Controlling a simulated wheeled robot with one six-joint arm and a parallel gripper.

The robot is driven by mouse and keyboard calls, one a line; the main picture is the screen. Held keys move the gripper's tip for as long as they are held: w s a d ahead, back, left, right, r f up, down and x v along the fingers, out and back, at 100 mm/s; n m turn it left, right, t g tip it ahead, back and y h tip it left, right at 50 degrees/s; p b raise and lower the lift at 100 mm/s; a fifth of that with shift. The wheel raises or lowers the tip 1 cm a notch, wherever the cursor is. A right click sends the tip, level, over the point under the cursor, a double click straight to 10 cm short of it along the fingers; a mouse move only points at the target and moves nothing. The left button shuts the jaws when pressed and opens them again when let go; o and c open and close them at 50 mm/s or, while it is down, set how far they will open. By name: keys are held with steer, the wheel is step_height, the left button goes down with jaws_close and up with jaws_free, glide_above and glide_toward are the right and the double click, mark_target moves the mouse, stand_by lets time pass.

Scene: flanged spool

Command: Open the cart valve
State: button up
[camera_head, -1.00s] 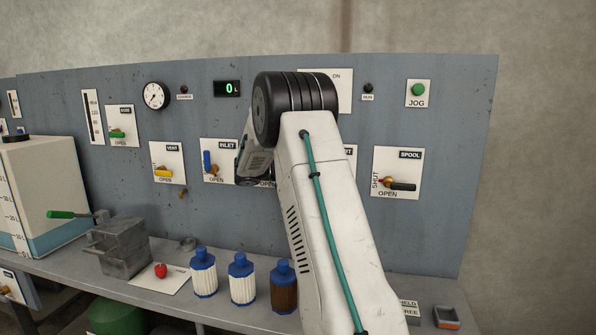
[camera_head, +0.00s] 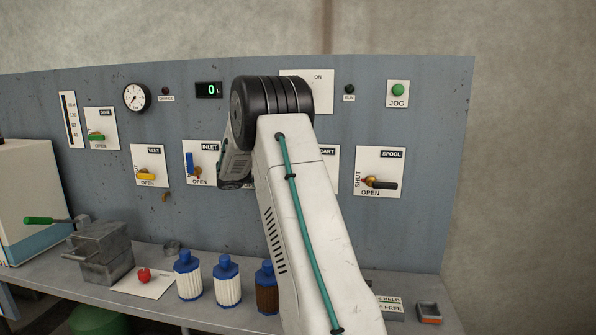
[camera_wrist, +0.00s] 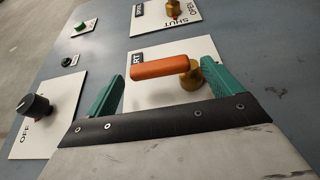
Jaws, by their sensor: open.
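The cart valve shows in the wrist view as an orange lever handle (camera_wrist: 158,70) on a brass hub (camera_wrist: 191,77), mounted on a white plate (camera_wrist: 150,93). My gripper (camera_wrist: 163,80) is open, with one teal finger on each side of the orange handle. Whether a finger touches the handle or hub I cannot tell; the right finger is close to the hub. In the head view the CART plate (camera_head: 331,170) shows only its right edge; my arm hides its handle and my fingers.
The SPOOL valve (camera_head: 379,184) with a black handle is right of the CART plate. The INLET valve (camera_head: 193,171) with a blue handle is to the left. A black knob (camera_wrist: 37,106) shows in the wrist view. Filters (camera_head: 227,281) and a metal block (camera_head: 100,252) stand on the bench below.

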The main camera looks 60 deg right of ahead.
steer(key=v, duration=0.7)
steer(key=shift+w+a, duration=0.2)
steer(key=shift+a, duration=0.1)
